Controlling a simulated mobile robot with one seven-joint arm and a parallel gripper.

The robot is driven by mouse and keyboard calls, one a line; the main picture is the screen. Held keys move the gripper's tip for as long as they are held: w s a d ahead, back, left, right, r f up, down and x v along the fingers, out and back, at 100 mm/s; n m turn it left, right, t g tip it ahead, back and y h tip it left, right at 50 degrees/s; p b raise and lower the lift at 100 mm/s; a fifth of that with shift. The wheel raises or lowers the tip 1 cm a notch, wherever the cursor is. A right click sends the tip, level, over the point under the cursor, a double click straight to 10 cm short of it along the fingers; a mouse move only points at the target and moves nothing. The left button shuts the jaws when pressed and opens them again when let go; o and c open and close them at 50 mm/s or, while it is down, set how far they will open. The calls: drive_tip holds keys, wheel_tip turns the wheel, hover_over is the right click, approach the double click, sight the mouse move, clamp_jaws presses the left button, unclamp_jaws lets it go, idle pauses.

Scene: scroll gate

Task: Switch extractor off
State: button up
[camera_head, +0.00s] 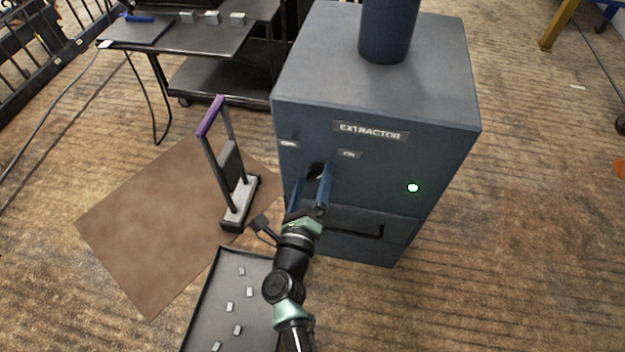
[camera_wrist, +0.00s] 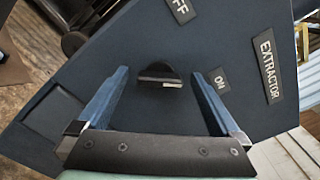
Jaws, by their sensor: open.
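The extractor (camera_head: 430,100) is a dark blue box with a round duct on top and an EXTRACTOR plate (camera_head: 371,131). My gripper (camera_head: 312,186) is at the panel, open. Its two blue fingers stand either side of the knob with gaps; I cannot tell their depth relative to it.
A purple-handled stand (camera_head: 239,190) is left of the extractor on a brown mat (camera_head: 130,235). A black tray (camera_head: 205,300) with several small pale blocks lies in front. A dark table (camera_head: 185,35) stands behind.

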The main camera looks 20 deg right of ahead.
drive_tip(key=c, duration=1.4)
drive_tip(key=shift+n, duration=0.3)
drive_tip(key=n+p, duration=0.1)
drive_tip(key=n, duration=0.2)
drive_tip(key=shift+a+p, duration=0.1)
drive_tip(key=shift+p, duration=0.3)
drive_tip(key=n+p, duration=0.1)
drive_tip(key=n, duration=0.3)
drive_tip(key=shift+p, duration=0.4)
drive_tip(key=n, duration=0.2)
drive_tip(key=n+p, duration=0.1)
drive_tip(key=n, duration=0.1)
drive_tip(key=shift+f+n, duration=0.2)
drive_tip(key=shift+n, duration=0.2)
drive_tip(key=shift+f+n+p, duration=0.1)
drive_tip(key=shift+n+p, duration=0.6)
drive_tip(key=shift+n, duration=1.1)
